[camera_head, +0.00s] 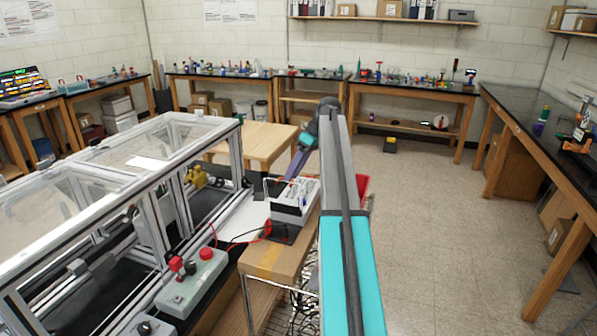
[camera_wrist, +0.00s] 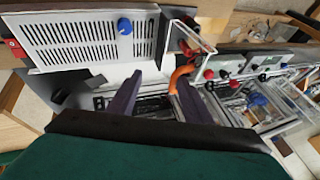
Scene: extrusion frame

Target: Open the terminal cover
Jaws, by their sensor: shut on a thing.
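The white power unit (camera_head: 296,200) stands on the bench end beside the frame; its slotted face (camera_wrist: 85,42) with a blue knob fills the upper left of the wrist view. A clear terminal cover (camera_wrist: 196,37) with pale edges stands out at the unit's right end. My gripper (camera_wrist: 160,80) is at this end, with dark purple fingers pointing at it; it also shows in the head view (camera_head: 285,178), close beside the unit. The fingers are spaced apart and appear shut on part of the cover, but the contact is not clear. An orange curved piece (camera_wrist: 181,73) lies by the right fingertip.
The extrusion frame (camera_head: 165,180) with clear panels stands at left. A control box with red knobs (camera_head: 192,280) sits before it, and red and black leads (camera_head: 250,238) run to the unit. Open floor (camera_head: 440,230) lies to the right.

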